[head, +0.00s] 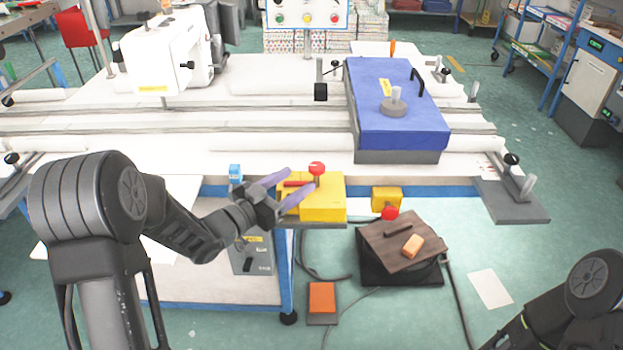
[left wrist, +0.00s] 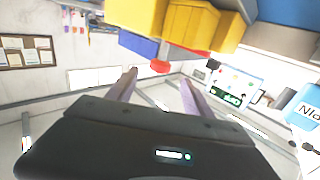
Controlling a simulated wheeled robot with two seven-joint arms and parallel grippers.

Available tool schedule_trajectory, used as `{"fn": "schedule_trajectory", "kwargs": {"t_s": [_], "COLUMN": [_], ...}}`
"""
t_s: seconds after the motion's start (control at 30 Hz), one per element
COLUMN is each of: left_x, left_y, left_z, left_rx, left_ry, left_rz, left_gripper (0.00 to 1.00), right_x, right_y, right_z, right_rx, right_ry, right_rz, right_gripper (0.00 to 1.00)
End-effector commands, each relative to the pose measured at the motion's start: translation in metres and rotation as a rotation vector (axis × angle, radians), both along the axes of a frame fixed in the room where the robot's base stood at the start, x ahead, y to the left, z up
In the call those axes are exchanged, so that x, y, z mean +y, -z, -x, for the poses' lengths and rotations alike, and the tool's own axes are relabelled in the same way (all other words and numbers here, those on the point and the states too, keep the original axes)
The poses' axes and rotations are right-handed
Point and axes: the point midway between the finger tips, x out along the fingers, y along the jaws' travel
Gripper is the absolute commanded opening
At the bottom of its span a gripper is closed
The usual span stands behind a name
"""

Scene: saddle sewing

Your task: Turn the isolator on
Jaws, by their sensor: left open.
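A yellow box (head: 325,205) with a red ball-topped lever (head: 317,168) is mounted at the table's front edge. My left gripper (head: 302,178) is open, its two purple fingers pointing right at this box, the ball just beyond their tips. In the left wrist view the open gripper (left wrist: 158,76) has yellow blocks (left wrist: 180,22) above it and a red ball (left wrist: 160,66) near and between the fingertips. A grey box (head: 252,258) with a yellow label and black handle is below, partly behind my arm. I cannot tell which is the isolator. My right gripper is out of view.
A smaller yellow box (head: 386,198) with a red button (head: 390,213) hangs under the table edge. A blue box (head: 400,110) and a white sewing machine (head: 160,55) stand on the table. A wooden-topped stool (head: 400,245) and an orange pedal (head: 322,297) are below.

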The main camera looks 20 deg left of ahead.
Motion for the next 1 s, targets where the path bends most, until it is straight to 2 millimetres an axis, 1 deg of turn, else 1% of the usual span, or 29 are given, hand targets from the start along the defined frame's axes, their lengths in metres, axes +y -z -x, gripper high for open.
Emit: {"fn": "schedule_trajectory", "kwargs": {"t_s": [0.27,0.37,0.57,0.8,0.9,1.0], "left_x": [-0.001,-0.003,-0.016,-0.033,-0.037,-0.039], "left_y": [-0.001,-0.002,-0.002,-0.002,-0.002,-0.002], "left_z": [-0.001,-0.004,-0.024,-0.057,-0.065,-0.068], "left_rx": [0.000,0.001,0.001,0.002,0.001,0.000], "left_ry": [0.000,0.001,0.003,0.001,0.002,0.000], "left_rz": [0.001,0.000,-0.001,-0.001,0.000,0.001], "left_gripper": [0.60,0.60,0.60,0.60,0.60,0.60], "right_x": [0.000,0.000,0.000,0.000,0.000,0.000], "right_y": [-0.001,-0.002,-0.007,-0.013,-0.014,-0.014], "right_z": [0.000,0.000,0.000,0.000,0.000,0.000], "right_rx": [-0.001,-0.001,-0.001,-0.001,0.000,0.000], "right_ry": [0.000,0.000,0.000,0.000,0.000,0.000], "right_rz": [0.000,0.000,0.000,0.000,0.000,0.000], "right_gripper": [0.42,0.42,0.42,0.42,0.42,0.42]}}
